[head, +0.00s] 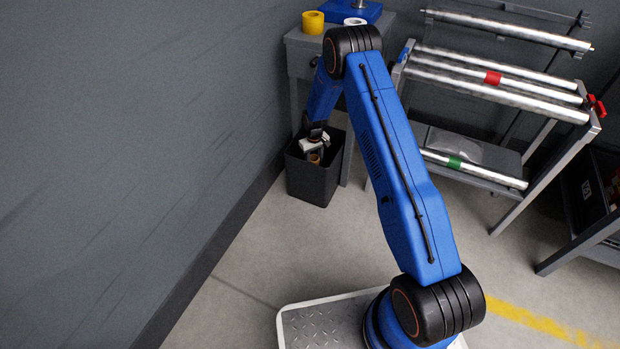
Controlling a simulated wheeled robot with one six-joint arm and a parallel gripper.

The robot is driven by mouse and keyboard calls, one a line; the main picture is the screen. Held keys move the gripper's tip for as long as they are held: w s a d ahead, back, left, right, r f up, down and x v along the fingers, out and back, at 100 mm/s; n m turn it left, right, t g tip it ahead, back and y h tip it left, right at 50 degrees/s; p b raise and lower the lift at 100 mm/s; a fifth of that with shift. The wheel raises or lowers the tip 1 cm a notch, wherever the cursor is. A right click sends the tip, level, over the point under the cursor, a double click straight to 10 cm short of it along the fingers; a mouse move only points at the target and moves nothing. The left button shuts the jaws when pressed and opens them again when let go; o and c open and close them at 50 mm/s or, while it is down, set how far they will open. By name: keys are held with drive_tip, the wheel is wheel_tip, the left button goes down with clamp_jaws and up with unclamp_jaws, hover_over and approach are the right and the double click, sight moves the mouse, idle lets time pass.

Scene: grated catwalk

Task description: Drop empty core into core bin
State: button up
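A dark grey open bin (312,182) stands on the floor against the left wall, beside a grey bench. My gripper (313,149) points down into the bin's mouth, with its white parts at about rim height. A small orange-brown ring-like piece (314,158), which looks like a cardboard core, shows right under my gripper inside the bin opening. I cannot tell whether my fingers grip it or whether it is loose. The fingertips are too small and partly hidden by the bin.
The grey bench (300,42) behind the bin holds a yellow tape roll (313,22), a blue device (350,9) and a small white ring (355,21). A rack of metal rollers (495,92) stands at right. A dark crate (590,190) stands far right. The middle floor is clear.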

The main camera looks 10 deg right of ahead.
drive_tip(key=shift+w+d+f, duration=0.1)
drive_tip(key=shift+f, duration=2.75)
drive_tip(key=shift+w+d+f, duration=0.1)
drive_tip(key=shift+f, duration=2.7)
drive_tip(key=shift+s+f, duration=0.1)
drive_tip(key=shift+f, duration=0.5)
drive_tip(key=o, duration=1)
drive_tip(key=shift+r, duration=0.1)
wheel_tip(320, 180, up, 13)
drive_tip(key=shift+r, duration=0.1)
